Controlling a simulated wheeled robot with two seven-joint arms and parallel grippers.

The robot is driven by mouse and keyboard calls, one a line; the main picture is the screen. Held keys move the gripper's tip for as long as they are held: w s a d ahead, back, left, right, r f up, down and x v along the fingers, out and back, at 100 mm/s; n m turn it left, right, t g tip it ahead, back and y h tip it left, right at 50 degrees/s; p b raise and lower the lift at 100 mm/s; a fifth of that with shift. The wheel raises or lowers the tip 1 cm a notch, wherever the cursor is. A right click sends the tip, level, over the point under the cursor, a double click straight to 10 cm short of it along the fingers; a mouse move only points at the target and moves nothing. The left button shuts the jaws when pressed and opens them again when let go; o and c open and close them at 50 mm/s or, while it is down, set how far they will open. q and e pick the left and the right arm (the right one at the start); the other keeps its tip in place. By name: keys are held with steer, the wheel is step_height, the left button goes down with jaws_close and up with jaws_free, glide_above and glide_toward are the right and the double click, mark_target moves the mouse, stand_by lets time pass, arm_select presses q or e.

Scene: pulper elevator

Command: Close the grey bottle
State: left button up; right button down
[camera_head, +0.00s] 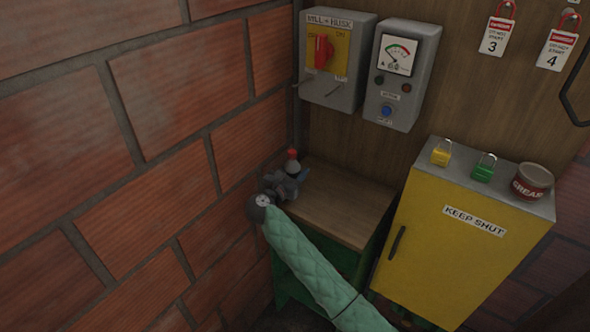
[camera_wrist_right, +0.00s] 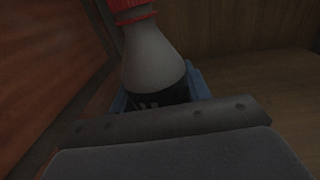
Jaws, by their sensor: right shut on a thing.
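The grey bottle (camera_wrist_right: 155,62) has a dark label low on its body and red at its neck. In the head view the bottle (camera_head: 292,167) stands at the back left corner of a wooden-topped stand, with a red top. Its upper end is cut off in the right wrist view, so I cannot tell how the cap sits. My right gripper (camera_head: 287,183) is around the bottle's lower body and shut on it. Blue parts show beside the bottle, and the gripper hides its base. My left gripper is not in view.
The wooden stand top (camera_head: 345,208) is clear to the right. A brick wall (camera_head: 160,150) is close on the left. A yellow cabinet (camera_head: 450,255) carries padlocks and a grease tin (camera_head: 532,182). A switch box (camera_head: 335,60) and gauge box (camera_head: 402,75) hang above.

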steer(key=shift+f, duration=0.2)
steer(key=shift+f, duration=0.1)
steer(key=c, duration=0.8)
jaws_free()
steer(key=shift+o, duration=0.6)
